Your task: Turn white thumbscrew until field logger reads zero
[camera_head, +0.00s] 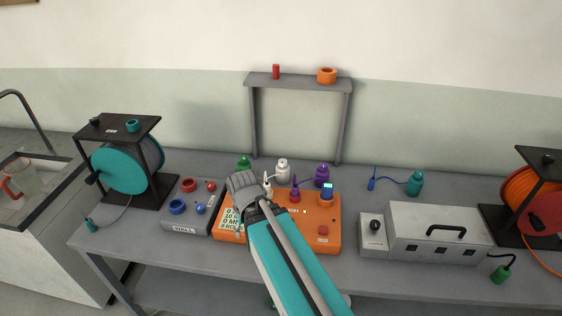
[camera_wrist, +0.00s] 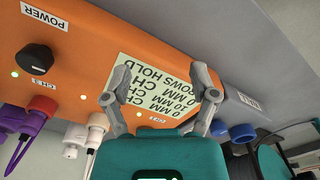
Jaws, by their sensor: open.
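The field logger appears to be the orange box (camera_head: 275,240) on the bench; its sloped face also shows in the wrist view (camera_wrist: 90,60). It carries a pale printed card (camera_wrist: 150,85) with "0 MM" and "10 MM" lines. A small lit display (camera_head: 328,185) is too small to read. A white bottle-shaped unit (camera_head: 283,172) stands behind the box; I cannot make out which part is a thumbscrew. White parts near a plug (camera_wrist: 98,122) show at the wrist view's lower left. My gripper (camera_wrist: 162,98) is open and empty over the card; my arm hides part of the box.
Green (camera_head: 244,163) and purple (camera_head: 322,175) units stand beside the white one, close together. A grey box with red and blue rings (camera_head: 190,222) is left of the logger. A grey handled case (camera_head: 440,235) is right. A shelf frame (camera_head: 298,84) rises behind.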

